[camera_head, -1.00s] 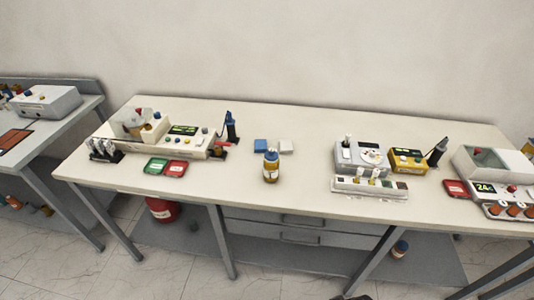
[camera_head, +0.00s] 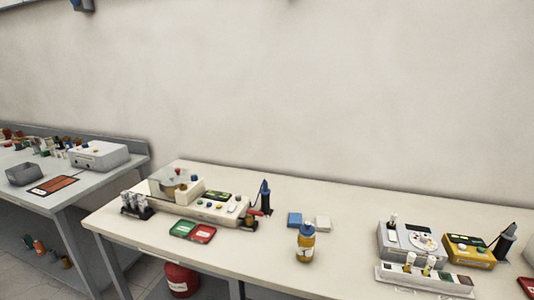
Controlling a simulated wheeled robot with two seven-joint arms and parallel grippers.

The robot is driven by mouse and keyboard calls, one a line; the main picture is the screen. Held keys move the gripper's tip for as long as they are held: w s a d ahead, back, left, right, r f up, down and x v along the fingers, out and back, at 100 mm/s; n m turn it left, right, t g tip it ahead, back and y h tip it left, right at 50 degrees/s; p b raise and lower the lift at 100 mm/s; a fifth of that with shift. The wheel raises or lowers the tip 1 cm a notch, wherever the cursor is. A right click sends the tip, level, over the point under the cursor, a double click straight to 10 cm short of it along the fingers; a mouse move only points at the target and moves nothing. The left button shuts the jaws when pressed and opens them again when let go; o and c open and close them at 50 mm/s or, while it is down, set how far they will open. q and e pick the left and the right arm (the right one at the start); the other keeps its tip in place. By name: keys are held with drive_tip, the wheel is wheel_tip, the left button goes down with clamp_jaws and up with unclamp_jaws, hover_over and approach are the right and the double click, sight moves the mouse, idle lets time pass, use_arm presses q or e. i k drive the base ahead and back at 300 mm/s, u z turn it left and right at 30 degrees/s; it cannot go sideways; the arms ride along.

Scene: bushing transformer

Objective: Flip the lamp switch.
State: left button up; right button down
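Neither of my grippers is in view. I cannot pick out a lamp switch for certain. A white bench device (camera_head: 212,206) with a green display and several small knobs stands on the left part of the light worktable (camera_head: 345,262). A grey device (camera_head: 407,241) with a round white dial stands on the right part, beside a yellow device (camera_head: 468,250). A small blue-grey object (camera_head: 82,5) on the wall is cut off by the top edge at the upper left, and I cannot tell what it is.
A yellow bottle with a blue cap (camera_head: 305,243) stands mid-table near blue and white pads. Green and red boxes (camera_head: 193,231) lie at the front left. A grey side bench (camera_head: 58,205) stands at the left. A red container (camera_head: 180,281) is under the table.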

sight(392, 235)
drive_tip(key=u, duration=2.2)
drive_tip(key=k, duration=0.9)
drive_tip(key=z, duration=1.6)
